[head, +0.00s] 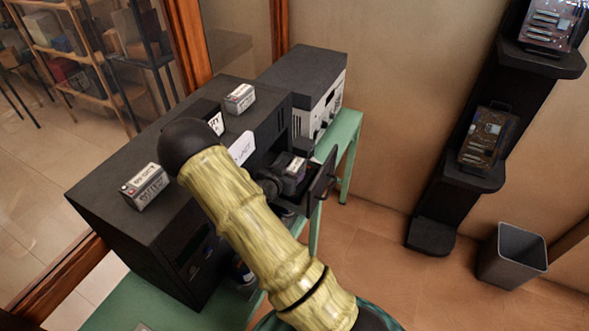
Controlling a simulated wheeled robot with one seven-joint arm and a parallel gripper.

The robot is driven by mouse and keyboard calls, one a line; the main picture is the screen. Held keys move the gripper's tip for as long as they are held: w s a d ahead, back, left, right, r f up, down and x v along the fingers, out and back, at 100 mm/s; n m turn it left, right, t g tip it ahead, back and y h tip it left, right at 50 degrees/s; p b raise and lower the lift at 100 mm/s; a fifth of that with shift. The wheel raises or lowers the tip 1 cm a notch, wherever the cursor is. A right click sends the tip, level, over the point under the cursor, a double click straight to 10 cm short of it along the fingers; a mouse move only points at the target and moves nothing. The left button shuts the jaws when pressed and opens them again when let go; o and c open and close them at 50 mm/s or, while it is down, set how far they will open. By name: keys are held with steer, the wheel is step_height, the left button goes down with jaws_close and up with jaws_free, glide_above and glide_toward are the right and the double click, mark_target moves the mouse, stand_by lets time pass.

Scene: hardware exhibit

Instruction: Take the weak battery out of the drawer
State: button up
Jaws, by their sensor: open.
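A small drawer (322,181) stands pulled out from the front of the black cabinet (115,180). A dark battery-like block with a pale top (292,166) sits in the drawer; its label is too small to read. My gripper (276,183) appears as dark rounded parts at the left side of the drawer, close beside the block. It is open, and its fingers are mostly hidden by my bamboo-patterned arm and blend with the dark drawer. I cannot tell whether it touches the block. Two labelled batteries stand on the cabinet top, one at the back (240,98) and one at the left (146,187).
Label cards (242,148) stand on the cabinet near my arm. A grey-fronted device (318,105) adjoins the cabinet on the green table (345,140). A black shelf column (455,180) and a grey bin (512,255) stand at the right. Floor between is clear.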

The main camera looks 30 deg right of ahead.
steer(key=shift+x, duration=1)
steer(key=shift+a, duration=0.1)
steer(key=shift+d, duration=0.2)
steer(key=shift+a, duration=0.1)
steer(key=shift+c, duration=0.5)
steer(key=shift+w+r, duration=0.1)
jaws_close()
